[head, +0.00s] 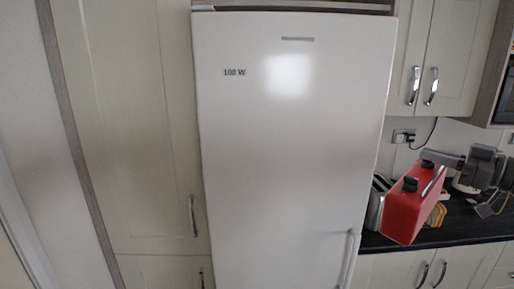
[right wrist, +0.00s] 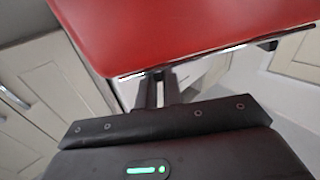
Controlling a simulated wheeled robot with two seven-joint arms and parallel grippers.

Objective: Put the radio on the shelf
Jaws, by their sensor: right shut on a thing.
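The red radio (head: 408,216) is at the right of the head view, tilted, in front of the dark counter. My right gripper (head: 432,160) reaches in from the right and is shut on the radio at its upper side, near its handle. In the right wrist view the radio (right wrist: 180,30) fills the top as a large red face, with the gripper fingers (right wrist: 157,90) at its lower edge. My left gripper is not in view. I cannot make out a shelf in these frames.
A tall white fridge (head: 285,150) fills the middle of the head view. A black counter (head: 458,228) with a toaster (head: 376,202) is at the right, partly hidden by the radio. Cream cupboards (head: 445,50) hang above, and a tall cupboard (head: 135,130) stands left.

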